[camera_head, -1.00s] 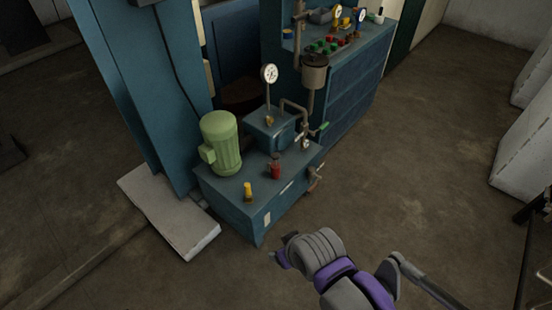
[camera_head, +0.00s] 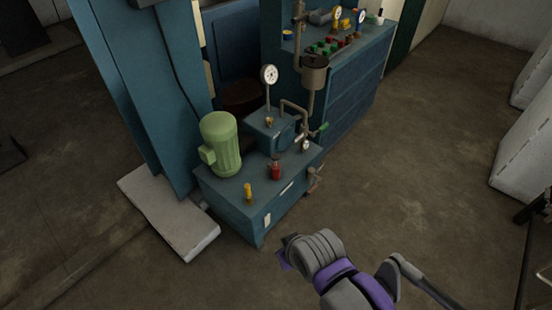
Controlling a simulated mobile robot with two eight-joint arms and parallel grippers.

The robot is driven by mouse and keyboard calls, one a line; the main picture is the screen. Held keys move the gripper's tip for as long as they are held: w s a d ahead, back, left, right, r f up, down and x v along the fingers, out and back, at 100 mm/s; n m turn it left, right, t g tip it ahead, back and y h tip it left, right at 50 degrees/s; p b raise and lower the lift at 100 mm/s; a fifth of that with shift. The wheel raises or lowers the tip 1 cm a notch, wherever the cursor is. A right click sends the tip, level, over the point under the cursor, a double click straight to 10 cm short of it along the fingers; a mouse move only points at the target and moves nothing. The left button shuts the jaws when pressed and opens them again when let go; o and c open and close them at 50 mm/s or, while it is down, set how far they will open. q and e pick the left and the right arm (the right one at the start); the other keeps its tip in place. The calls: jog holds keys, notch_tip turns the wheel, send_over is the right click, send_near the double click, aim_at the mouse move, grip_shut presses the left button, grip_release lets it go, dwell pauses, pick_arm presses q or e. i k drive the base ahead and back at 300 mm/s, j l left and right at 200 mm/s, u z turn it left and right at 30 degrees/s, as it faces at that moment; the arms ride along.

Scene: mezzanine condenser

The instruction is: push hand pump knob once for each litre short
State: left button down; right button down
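A blue tank unit (camera_head: 235,206) stands on the floor near the middle of the view. On its top are a red knob-like part (camera_head: 275,172) near the front right and a yellow-topped part (camera_head: 248,190) near the front left corner. I cannot tell for sure which is the hand pump knob. A round white dial gauge (camera_head: 269,75) stands above the unit, too small to read. My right gripper (camera_head: 284,261) is low in front of the tank, apart from it. My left gripper is out of view.
A green motor (camera_head: 220,143) stands on the tank's left. Pipes with a grey cup (camera_head: 314,72) rise behind, and a green-handled valve (camera_head: 322,128) sticks out right. A white slab (camera_head: 165,215) lies left. The floor (camera_head: 420,180) to the right is clear.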

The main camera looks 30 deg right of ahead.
aim_at(275, 157)
jog(key=i+l, duration=0.4)
jog(key=i, duration=0.15)
jog(key=i+l, duration=0.35)
jog(key=i, duration=0.25)
